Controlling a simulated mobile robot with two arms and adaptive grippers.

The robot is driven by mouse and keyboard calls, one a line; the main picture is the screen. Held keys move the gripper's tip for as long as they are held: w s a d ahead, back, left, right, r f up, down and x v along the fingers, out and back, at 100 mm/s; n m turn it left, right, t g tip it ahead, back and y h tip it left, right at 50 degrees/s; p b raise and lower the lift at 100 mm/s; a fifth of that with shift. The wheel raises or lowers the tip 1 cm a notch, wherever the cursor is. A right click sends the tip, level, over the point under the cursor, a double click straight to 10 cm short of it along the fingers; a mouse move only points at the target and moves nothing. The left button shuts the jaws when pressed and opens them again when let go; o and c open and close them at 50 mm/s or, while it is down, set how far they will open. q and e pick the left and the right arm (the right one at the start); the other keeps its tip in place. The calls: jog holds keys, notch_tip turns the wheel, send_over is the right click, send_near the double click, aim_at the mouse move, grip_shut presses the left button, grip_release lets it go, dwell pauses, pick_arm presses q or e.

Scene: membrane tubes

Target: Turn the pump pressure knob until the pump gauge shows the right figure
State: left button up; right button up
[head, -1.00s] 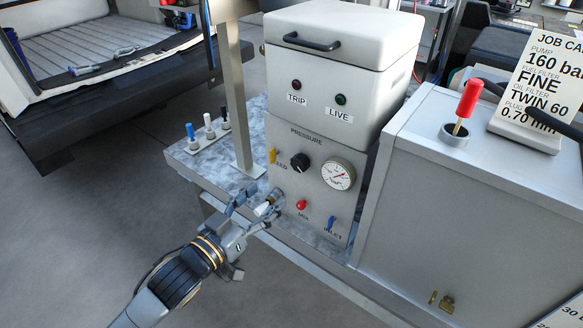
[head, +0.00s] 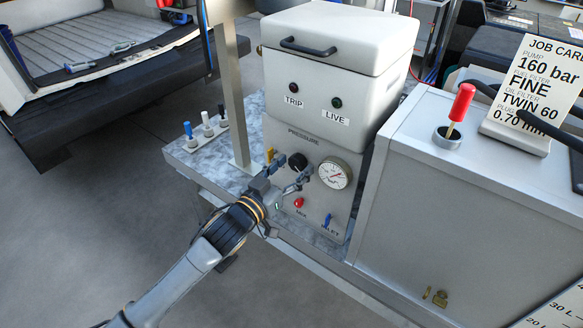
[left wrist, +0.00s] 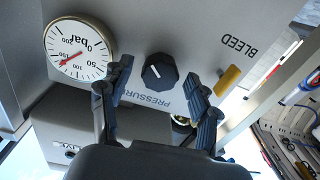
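The black pressure knob (head: 298,162) sits on the pale pump panel under the word PRESSURE. It also shows in the left wrist view (left wrist: 160,71), with a white pointer line. My left gripper (head: 291,172) is open in front of the panel. In the left wrist view its fingers (left wrist: 160,84) are spread on either side of the knob, and I see no clear contact. The pump gauge (head: 335,173) is right of the knob. In the left wrist view the gauge (left wrist: 79,48) has a red needle near 150; the exact figure is too small to read. My right gripper is not seen.
The job card (head: 530,85) reads pump 160 bar. A yellow BLEED lever (head: 270,155), a red button (head: 299,203) and a blue INLET lever (head: 327,220) are close around the knob. A metal post (head: 232,100) stands left of the panel.

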pick_arm(q)
jog(key=c, duration=1.1)
jog(key=shift+o, duration=0.2)
jog(key=shift+m, duration=0.4)
jog(key=m+p, duration=0.1)
jog(key=m, duration=0.3)
jog(key=shift+m, duration=0.4)
jog(key=m, duration=0.5)
jog(key=shift+m, duration=0.4)
jog(key=o, duration=1.2)
jog(key=shift+c, duration=0.2)
